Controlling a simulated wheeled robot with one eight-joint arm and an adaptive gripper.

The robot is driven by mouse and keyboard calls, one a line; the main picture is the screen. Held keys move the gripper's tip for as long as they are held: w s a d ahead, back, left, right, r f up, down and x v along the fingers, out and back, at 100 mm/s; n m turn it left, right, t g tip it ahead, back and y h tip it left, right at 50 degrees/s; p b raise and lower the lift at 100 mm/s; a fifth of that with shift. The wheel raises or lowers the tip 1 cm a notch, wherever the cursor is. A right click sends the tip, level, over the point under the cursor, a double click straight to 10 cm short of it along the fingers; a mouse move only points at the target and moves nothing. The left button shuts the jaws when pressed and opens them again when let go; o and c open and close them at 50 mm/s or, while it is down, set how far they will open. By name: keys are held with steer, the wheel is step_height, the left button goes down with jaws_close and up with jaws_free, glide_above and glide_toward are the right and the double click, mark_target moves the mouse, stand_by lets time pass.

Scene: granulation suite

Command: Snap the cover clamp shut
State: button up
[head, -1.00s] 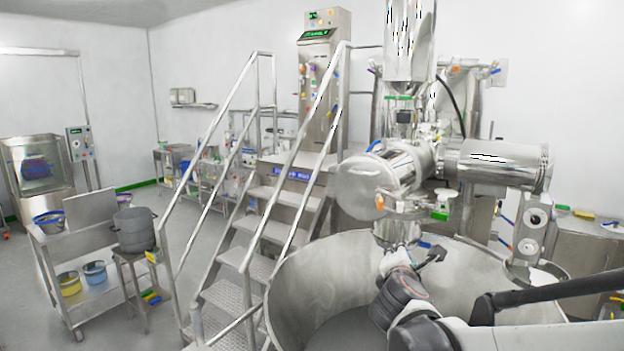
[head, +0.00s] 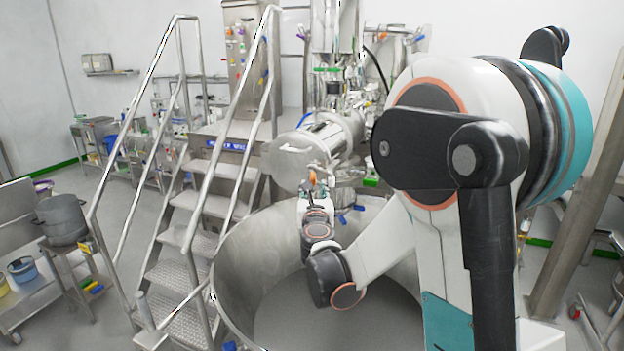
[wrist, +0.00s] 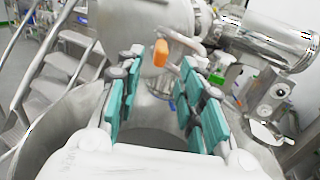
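The cover clamp appears as an orange grip on a bent metal lever (wrist: 160,53), on the underside of the round cover of the steel horizontal housing (wrist: 140,25). In the head view the orange grip (head: 312,178) shows just below the round cover (head: 290,160). My gripper (wrist: 161,66) is open, with its teal-padded fingers apart and nothing between the pads. The orange grip shows in the gap between the fingertips, apparently a little beyond them. In the head view my gripper's fingers are mostly hidden behind my wrist, just below the grip. Whether the lever is latched cannot be told.
A large open steel bowl (head: 240,262) lies under my forearm. A stair with handrails (head: 190,215) stands to the left. A steel cylinder (wrist: 268,38) sticks out to the right of the housing. A small cart holds a grey pot (head: 62,218) at far left.

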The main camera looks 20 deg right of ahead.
mark_target(313, 182)
steer(key=x, duration=0.8)
steer(key=shift+w+d+p, duration=0.1)
steer(key=shift+w+p, duration=0.1)
steer(key=shift+p, duration=0.15)
jaws_close()
